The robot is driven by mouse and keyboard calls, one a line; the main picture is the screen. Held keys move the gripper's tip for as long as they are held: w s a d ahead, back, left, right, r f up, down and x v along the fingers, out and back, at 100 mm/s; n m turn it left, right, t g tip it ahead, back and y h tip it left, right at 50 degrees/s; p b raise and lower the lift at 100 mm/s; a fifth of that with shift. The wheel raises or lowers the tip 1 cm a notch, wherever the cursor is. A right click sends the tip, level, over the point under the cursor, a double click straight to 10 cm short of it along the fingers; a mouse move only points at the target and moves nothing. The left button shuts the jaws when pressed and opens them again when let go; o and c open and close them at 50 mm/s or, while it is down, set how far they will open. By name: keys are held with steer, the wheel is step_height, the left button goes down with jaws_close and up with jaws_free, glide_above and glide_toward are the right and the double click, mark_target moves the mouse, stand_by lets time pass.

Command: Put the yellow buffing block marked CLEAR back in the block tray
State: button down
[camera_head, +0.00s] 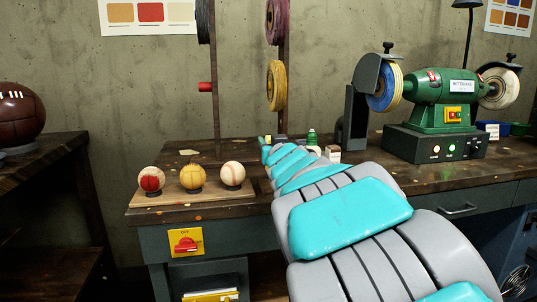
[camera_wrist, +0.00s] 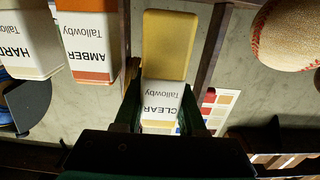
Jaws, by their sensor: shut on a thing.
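The yellow buffing block (camera_wrist: 167,45) has a white wrapper reading CLEAR Tallowby, upside down in the wrist view. My gripper (camera_wrist: 163,103) is shut on it around the wrapper, with a dark green finger on each side. The yellow end extends away beyond the fingers. In the head view my arm hides the held block and most of the gripper. Two other wrapped blocks, HARD (camera_wrist: 24,40) and AMBER (camera_wrist: 88,40), are beside it at the left of the wrist view. I cannot make out the block tray clearly in either view.
Red, yellow and white balls (camera_head: 232,174) sit on a wooden board (camera_head: 205,200) left of my arm. A green grinder (camera_head: 445,95) stands on the bench to the right. An upright post (camera_head: 216,110) rises behind the balls.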

steer(key=shift+w+a+f, duration=0.1)
steer(key=shift+w+f, duration=0.05)
steer(key=shift+f, duration=0.7)
steer(key=shift+w+a+f, duration=0.1)
steer(key=shift+w+f, duration=0.05)
steer(key=shift+f, duration=0.7)
steer(key=shift+f, duration=0.2)
steer(key=c, duration=0.8)
jaws_free()
steer(key=shift+o, duration=0.2)
steer(key=shift+r, duration=0.1)
